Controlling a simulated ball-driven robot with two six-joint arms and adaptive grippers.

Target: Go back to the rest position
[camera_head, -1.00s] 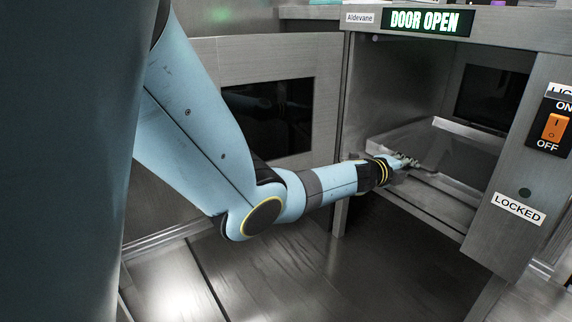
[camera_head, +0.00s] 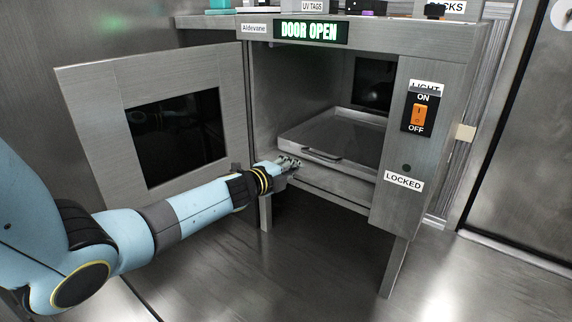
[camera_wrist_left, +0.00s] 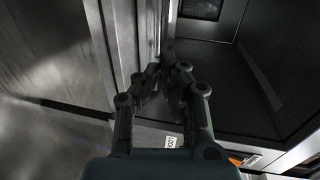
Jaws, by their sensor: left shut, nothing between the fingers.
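My left gripper (camera_head: 290,163) is at the front opening of the metal cabinet (camera_head: 300,90), close to the front edge of the tray inside. In the left wrist view the gripper (camera_wrist_left: 168,72) has its fingertips together with nothing between them. A grey tray (camera_head: 345,130) with a front handle lies inside the cabinet. In the head view I cannot tell whether the fingers touch the handle or stand apart from it. My right gripper is not in view.
The cabinet door (camera_head: 85,105) stands open to the left, beside my left forearm. A sign (camera_head: 310,31) reads DOOR OPEN. An orange switch (camera_head: 419,114) and a LOCKED label (camera_head: 404,181) are on the right front panel. The floor (camera_head: 300,270) in front is clear.

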